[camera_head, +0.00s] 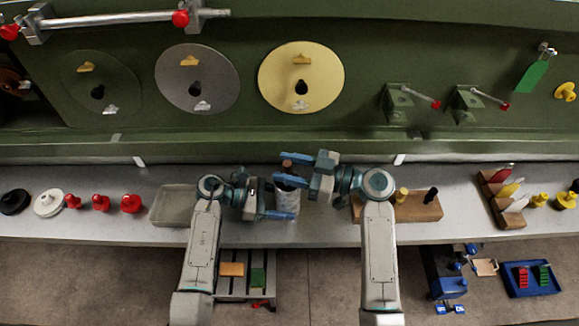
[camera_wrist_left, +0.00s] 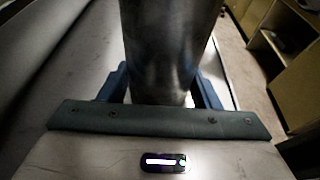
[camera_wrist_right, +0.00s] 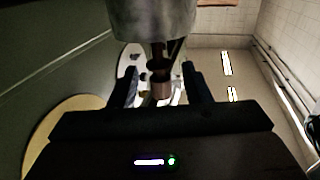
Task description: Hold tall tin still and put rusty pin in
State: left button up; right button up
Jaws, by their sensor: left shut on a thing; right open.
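The tall tin (camera_head: 286,204), a grey metal cylinder, stands upright on the bench. My left gripper (camera_head: 283,198) is shut around its side; the left wrist view shows the tin (camera_wrist_left: 170,50) between the fingers. The rusty pin (camera_head: 287,163), with a brown end, is over the tin's mouth. In the right wrist view the pin (camera_wrist_right: 161,88) reaches from the tin's rim (camera_wrist_right: 152,18) to between the fingers of my right gripper (camera_wrist_right: 160,85). That gripper is open, with gaps beside the pin. How deep the pin sits in the tin is hidden.
A shallow grey tray (camera_head: 172,206) is left of my left gripper. A wooden block (camera_head: 410,210) with a yellow and a black pin is to the right. Red knobs (camera_head: 101,203) stand at the left. The green panel wall (camera_head: 220,130) rises behind the bench.

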jog(key=shift+r, duration=3.95)
pick_arm(q)
jog(key=o, duration=0.9)
jog(key=shift+c, duration=0.2)
jog(key=shift+a, duration=0.1)
jog(key=v, duration=1.2)
jog(key=shift+s, duration=0.1)
